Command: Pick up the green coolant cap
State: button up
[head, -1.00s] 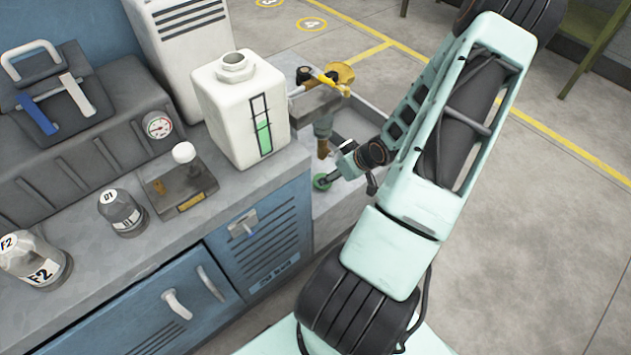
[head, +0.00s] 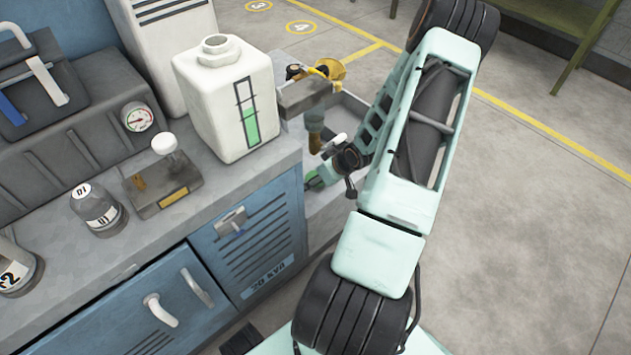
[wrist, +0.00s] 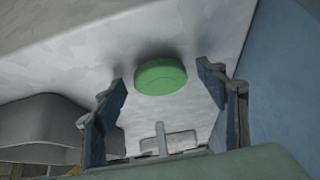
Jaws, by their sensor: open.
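The green coolant cap (wrist: 161,76) is a round green disc in the wrist view, lying on a pale grey surface. My gripper (wrist: 161,82) is open, with one finger on each side of the cap and the cap near the fingertips. I see no contact between the fingers and the cap. In the head view my gripper (head: 314,181) is low in the grey basin beside the counter. A bit of green shows there, but my gripper largely hides the cap.
A white coolant tank (head: 228,100) stands on the counter left of my arm. A brown-ended spout (head: 315,135) hangs close to my gripper. The blue cabinet (head: 255,240) is in front. Open floor (head: 530,220) lies to the right.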

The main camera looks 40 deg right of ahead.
jog(key=c, duration=1.3)
jog(key=shift+r+p, duration=0.3)
jog(key=shift+p, duration=0.2)
